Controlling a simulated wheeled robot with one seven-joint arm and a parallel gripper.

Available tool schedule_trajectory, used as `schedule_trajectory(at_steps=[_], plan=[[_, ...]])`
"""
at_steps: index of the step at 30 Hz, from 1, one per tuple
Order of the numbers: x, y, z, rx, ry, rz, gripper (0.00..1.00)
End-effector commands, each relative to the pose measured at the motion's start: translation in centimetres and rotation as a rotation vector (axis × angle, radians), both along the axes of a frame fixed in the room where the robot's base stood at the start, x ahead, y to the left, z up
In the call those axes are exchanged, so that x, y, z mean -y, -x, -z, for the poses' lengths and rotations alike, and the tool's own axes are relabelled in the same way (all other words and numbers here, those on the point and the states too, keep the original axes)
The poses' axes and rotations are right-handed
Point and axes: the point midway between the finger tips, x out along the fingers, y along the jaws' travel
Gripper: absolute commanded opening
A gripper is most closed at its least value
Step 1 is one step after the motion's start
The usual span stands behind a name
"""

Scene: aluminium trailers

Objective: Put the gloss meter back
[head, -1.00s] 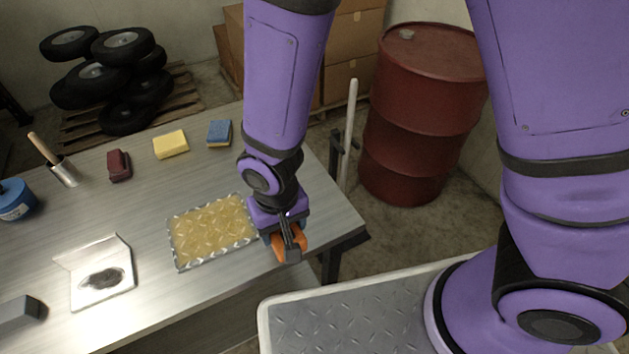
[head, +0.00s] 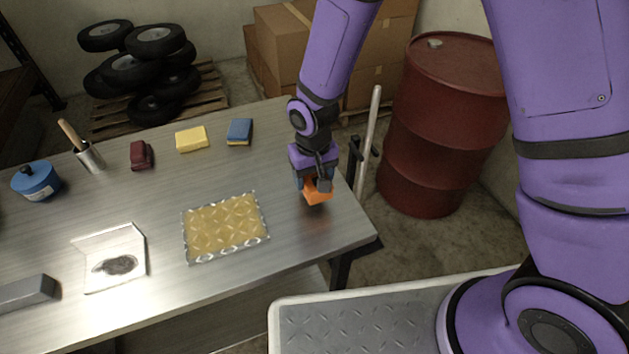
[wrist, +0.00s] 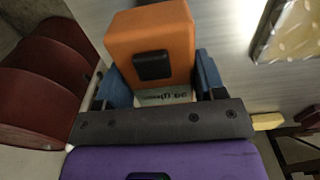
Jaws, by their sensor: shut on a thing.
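The gloss meter is an orange block (head: 318,193) with a dark button or window on one face, seen close in the wrist view (wrist: 150,38). My gripper (head: 311,182) is shut on it, with a blue finger on either side in the wrist view (wrist: 162,82). A pale label with lettering shows between the fingers. The meter is at the right end of the metal workbench (head: 200,290), to the right of a yellowish diamond-patterned plate (head: 224,226). I cannot tell whether it touches the bench top.
A blue sponge (head: 239,132), yellow sponge (head: 191,139) and dark red block (head: 141,155) line the bench's back. A red drum (head: 440,130) stands beyond the right edge.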

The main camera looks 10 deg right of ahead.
Motion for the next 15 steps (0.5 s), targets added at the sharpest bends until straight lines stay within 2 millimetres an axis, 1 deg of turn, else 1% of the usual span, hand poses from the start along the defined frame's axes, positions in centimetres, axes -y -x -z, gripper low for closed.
schedule_trajectory(at_steps=[6, 12, 15], plan=[[0.5, -1.3, 0.1, 0.0, 0.0, 0.002, 0.33], [0.4, -1.1, 3.0, -0.004, 0.002, -0.001, 0.33], [0.4, -1.1, 3.7, -0.001, 0.0, -0.001, 0.33]])
